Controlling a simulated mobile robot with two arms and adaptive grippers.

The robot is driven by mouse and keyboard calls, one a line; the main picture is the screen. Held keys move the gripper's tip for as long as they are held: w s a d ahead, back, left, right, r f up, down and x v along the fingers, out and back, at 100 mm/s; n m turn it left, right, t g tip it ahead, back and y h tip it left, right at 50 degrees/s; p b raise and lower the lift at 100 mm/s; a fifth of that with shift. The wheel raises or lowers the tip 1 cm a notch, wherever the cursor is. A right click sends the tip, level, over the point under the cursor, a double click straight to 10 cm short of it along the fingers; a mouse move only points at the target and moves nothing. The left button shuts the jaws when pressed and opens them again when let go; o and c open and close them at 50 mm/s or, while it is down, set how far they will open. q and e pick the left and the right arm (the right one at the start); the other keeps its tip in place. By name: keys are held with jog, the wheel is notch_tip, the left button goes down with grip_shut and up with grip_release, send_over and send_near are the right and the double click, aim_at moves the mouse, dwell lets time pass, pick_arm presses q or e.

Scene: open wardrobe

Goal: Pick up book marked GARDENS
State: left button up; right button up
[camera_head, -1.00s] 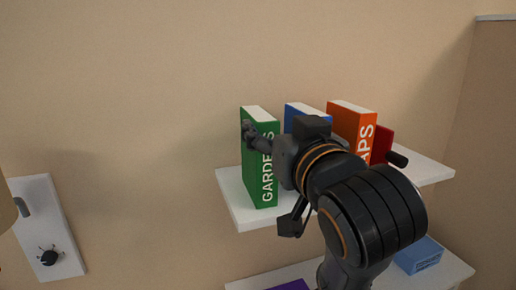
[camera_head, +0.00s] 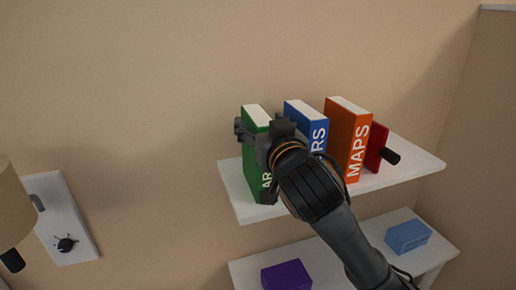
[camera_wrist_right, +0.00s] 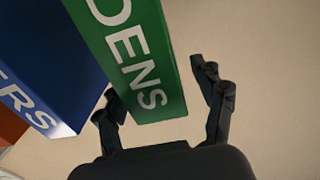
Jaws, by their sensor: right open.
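The green book (camera_head: 255,118) marked GARDENS stands upright at the left end of the upper white shelf. Part of its lettering is hidden behind my right gripper (camera_head: 262,132) in the head view. In the right wrist view the green book (camera_wrist_right: 143,70) shows the letters DENS and reaches down between the open fingers of my right gripper (camera_wrist_right: 163,105). One finger is on the book's outer side, with a visible space to it. The other is on the side toward the blue book, its tip partly hidden. My left gripper is not in view.
On the upper shelf (camera_head: 240,200), a blue book (camera_head: 305,112), an orange book (camera_head: 348,115) marked MAPS and a red item (camera_head: 376,147) stand right of the green book. A lower shelf holds a purple block (camera_head: 286,275) and a blue box (camera_head: 408,236). A wall stands close behind.

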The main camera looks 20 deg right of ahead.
jog(key=shift+w+d+r, duration=0.1)
jog(key=shift+w+d, duration=0.05)
jog(key=shift+w, duration=1.1)
jog(key=shift+s, duration=0.1)
grip_shut()
